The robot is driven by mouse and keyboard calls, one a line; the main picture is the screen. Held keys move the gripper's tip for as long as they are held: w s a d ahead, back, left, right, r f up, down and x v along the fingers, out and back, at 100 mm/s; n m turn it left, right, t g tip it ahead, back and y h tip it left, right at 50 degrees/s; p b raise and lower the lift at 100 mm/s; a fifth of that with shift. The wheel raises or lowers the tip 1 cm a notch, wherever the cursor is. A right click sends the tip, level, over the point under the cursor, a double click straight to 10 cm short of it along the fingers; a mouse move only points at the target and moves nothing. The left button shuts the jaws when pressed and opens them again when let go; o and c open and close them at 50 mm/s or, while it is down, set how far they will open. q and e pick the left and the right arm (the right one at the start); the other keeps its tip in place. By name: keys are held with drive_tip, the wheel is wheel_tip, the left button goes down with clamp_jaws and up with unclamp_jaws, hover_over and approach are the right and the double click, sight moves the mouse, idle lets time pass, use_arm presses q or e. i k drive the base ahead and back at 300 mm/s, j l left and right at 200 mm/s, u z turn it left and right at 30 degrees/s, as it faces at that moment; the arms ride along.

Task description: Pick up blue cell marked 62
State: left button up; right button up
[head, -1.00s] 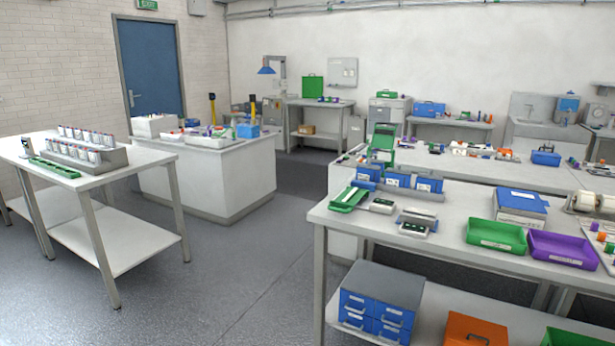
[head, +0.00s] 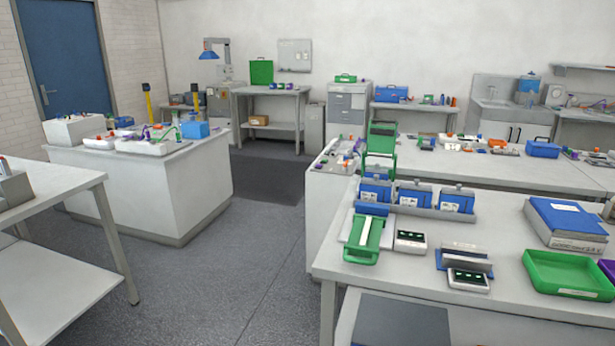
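Three blue cells with white labels stand side by side in a grey rack (head: 430,212) on the near right bench. They are the left cell (head: 375,191), the middle cell (head: 414,196) and the right cell (head: 456,200). Their numbers are too small to read, so I cannot tell which is marked 62. Neither of my grippers is in view.
In front of the rack lie a green fixture (head: 366,238) and small display units (head: 410,240). A blue binder (head: 566,218) and a green tray (head: 568,272) are to the right. Open grey floor (head: 230,270) lies left of this bench, before a white island (head: 150,188).

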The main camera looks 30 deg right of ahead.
sight(378, 193)
drive_tip(key=i+z, duration=0.1)
drive_tip(key=i, duration=0.45)
drive_tip(key=i+j, duration=0.1)
drive_tip(key=i, duration=0.45)
drive_tip(key=i+j+z, duration=0.15)
drive_tip(key=i, duration=1)
drive_tip(key=i+j+z, duration=0.15)
drive_tip(key=i, duration=0.35)
